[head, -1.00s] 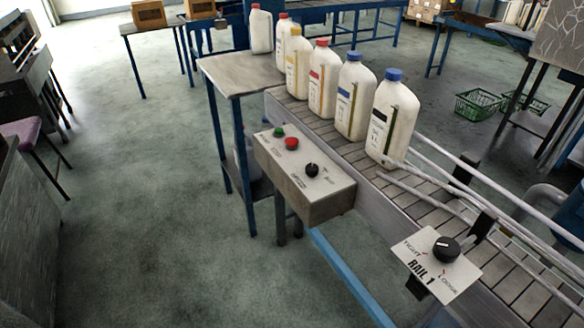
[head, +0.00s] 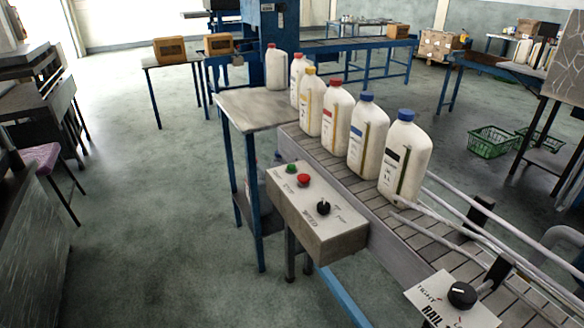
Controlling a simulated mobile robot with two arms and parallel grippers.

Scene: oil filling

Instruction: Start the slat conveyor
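The slat conveyor (head: 408,225) runs from the small table at the middle to the lower right. A grey control box (head: 318,232) is fixed to its near side. On its top are a green button (head: 291,168), a red button (head: 303,180) and a black knob (head: 323,207) with lettering beside it. Several white bottles stand upright in a row on the slats; the nearest blue-capped bottle (head: 404,160) is at the row's right end. Neither of my grippers is in the head view.
A plate marked RAIL (head: 440,300) with a black knob (head: 462,295) sits at the lower right beside guide rails (head: 500,225). A small table (head: 255,108) adjoins the conveyor's far end. A purple stool (head: 42,158) stands at left. Open floor (head: 150,240) lies left of the control box.

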